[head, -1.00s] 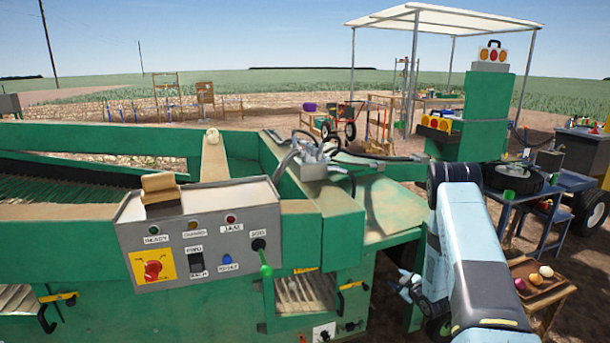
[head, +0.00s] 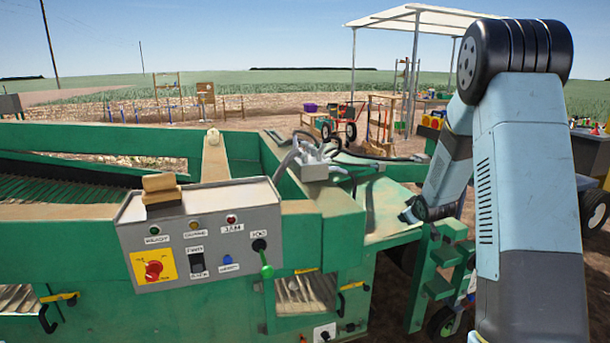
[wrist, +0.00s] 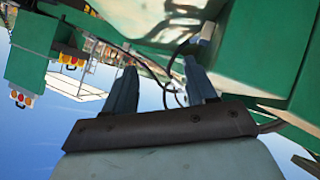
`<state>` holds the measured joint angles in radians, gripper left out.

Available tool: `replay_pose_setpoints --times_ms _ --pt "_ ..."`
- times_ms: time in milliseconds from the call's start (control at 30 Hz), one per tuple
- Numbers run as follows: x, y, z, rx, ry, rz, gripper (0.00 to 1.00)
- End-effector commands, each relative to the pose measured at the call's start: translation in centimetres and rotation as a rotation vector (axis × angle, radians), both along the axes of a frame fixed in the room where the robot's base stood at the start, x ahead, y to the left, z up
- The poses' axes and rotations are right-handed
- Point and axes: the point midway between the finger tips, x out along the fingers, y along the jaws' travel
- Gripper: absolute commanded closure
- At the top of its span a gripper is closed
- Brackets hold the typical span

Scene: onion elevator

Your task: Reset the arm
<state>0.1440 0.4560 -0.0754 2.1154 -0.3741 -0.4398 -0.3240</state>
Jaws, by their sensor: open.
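My arm is raised and bent at the right of the head view, with its black elbow joint high up and the forearm sloping down to the left. My gripper (head: 404,215) is at its lower end, beside the right edge of the green machine (head: 90,255). In the wrist view my gripper (wrist: 160,66) is open, two blue-grey fingers apart with nothing held between them. That view is tilted nearly upside down, with the machine's green panels at the upper right. Whether the gripper touches the machine I cannot tell.
A grey control box (head: 200,235) with a red knob and green lever is on the machine's front. A grey mechanism (head: 315,165) with dark hoses sits on top, left of my gripper. Green steps (head: 440,270) stand below my forearm. A white canopy (head: 430,20) stands behind.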

Motion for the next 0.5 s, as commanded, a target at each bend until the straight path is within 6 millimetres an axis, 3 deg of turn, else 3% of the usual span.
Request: replay_pose_setpoints --times_ms 100,500 --pt "-1.9 0.6 3.5 0.019 0.022 -0.040 0.44" --pt "-10.5 2.9 12.3 0.104 0.118 -0.169 0.44"
